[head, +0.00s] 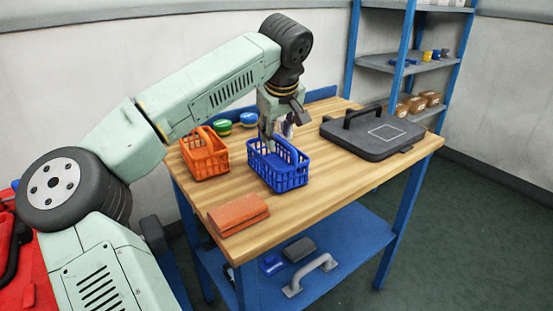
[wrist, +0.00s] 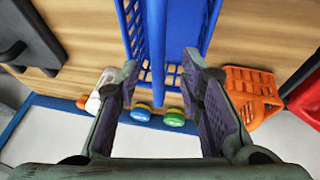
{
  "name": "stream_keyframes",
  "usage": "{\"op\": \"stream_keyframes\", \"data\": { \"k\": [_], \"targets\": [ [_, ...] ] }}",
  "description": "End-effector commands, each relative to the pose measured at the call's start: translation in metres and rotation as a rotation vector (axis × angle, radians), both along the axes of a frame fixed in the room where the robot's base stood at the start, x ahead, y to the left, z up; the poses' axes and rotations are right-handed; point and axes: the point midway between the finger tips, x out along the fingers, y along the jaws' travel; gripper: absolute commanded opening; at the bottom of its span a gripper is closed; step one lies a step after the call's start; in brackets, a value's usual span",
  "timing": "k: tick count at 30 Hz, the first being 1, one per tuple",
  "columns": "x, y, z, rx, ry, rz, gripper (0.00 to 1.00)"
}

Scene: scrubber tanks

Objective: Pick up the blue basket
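The blue basket (head: 279,168) stands upright on the wooden table, with openwork sides and an open top. In the wrist view the basket (wrist: 186,28) fills the upper middle, partly beyond the frame's top edge. My gripper (head: 268,138) points down at the basket's back left rim. In the wrist view my gripper (wrist: 161,62) is open, with its two fingers well apart and part of the basket showing between them. I see no grip on it. Whether a fingertip touches the basket I cannot tell.
On the table (head: 320,190), an orange basket (head: 205,155) stands close left, an orange-red block (head: 238,214) lies in front, and a dark grey case (head: 372,135) lies right. Blue-topped (head: 248,119) and green-topped (head: 222,127) round containers stand behind. A blue shelf unit is at back right.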

Motion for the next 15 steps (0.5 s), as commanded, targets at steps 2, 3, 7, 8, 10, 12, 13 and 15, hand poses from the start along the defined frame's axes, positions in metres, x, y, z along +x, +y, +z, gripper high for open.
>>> {"op": "stream_keyframes", "data": {
  "k": [2, 3, 7, 8, 10, 12, 13, 15],
  "targets": [
    [0.010, 0.001, -0.007, -0.002, 0.003, -0.001, 0.35],
    [0.012, 0.001, -0.014, -0.002, 0.003, -0.002, 0.35],
    [0.016, 0.002, -0.025, -0.001, 0.002, 0.000, 0.35],
    [0.017, 0.002, -0.026, -0.001, 0.002, 0.000, 0.35],
    [0.017, 0.002, -0.027, -0.001, 0.000, -0.001, 0.35],
    [0.017, 0.002, -0.027, -0.001, 0.000, -0.001, 0.35],
    [0.017, 0.002, -0.027, -0.001, 0.000, -0.001, 0.35],
    [0.017, 0.002, -0.027, -0.001, 0.000, -0.001, 0.35]
  ]
}}
